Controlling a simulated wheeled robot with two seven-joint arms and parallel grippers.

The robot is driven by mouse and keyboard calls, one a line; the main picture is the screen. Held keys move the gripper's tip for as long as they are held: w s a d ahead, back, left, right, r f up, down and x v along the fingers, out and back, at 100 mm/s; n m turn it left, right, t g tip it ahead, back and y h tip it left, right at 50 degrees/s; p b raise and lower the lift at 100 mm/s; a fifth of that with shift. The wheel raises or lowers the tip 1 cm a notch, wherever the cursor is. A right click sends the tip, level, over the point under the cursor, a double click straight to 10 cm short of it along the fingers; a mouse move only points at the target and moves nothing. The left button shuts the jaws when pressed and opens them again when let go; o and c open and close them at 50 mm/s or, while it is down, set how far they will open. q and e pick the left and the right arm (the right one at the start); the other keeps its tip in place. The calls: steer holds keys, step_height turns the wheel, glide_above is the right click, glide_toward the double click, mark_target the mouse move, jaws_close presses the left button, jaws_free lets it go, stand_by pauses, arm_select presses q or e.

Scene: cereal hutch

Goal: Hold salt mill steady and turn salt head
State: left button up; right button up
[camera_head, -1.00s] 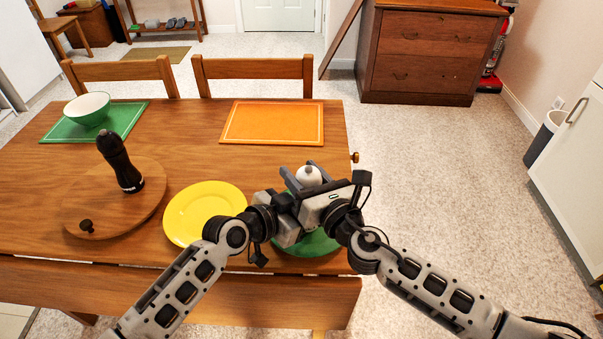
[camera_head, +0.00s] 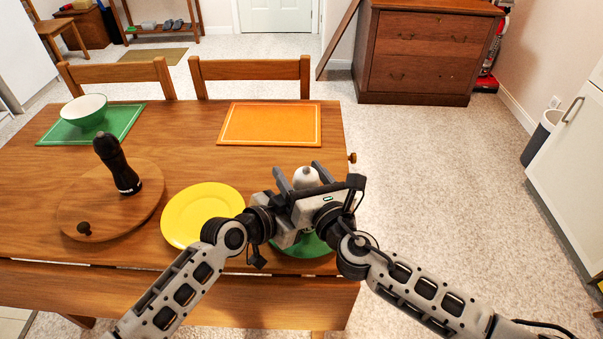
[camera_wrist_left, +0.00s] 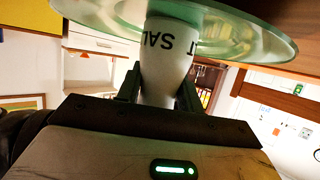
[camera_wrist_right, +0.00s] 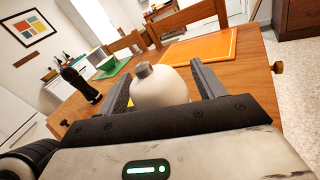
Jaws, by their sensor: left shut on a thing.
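The white salt mill (camera_wrist_left: 165,45), lettered SALT, stands at the green plate (camera_head: 308,243) near the table's front edge. My left gripper (camera_wrist_left: 160,85) is shut on its body from the near side; the head view mostly hides this grip behind my right gripper. The mill's rounded white head (camera_head: 306,176) shows between the fingers of my right gripper (camera_head: 304,173). In the right wrist view the head (camera_wrist_right: 162,88) with its grey knob sits between the two fingers, which stand apart with a visible gap on the right side.
A yellow plate (camera_head: 203,217) lies to the left. A black mill (camera_head: 118,165) stands on a round wooden board (camera_head: 90,210) with a knob. A bowl (camera_head: 85,109) rests on a green mat; an orange mat (camera_head: 270,124) lies at the back. The table's middle is clear.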

steer(key=v, duration=1.2)
steer(key=w+d+n+g+y, duration=0.3)
steer(key=n+g+y, duration=0.2)
steer(key=y, duration=0.1)
steer(key=x, duration=1.1)
steer(key=shift+w+a, duration=0.15)
steer(key=shift+w, duration=0.1)
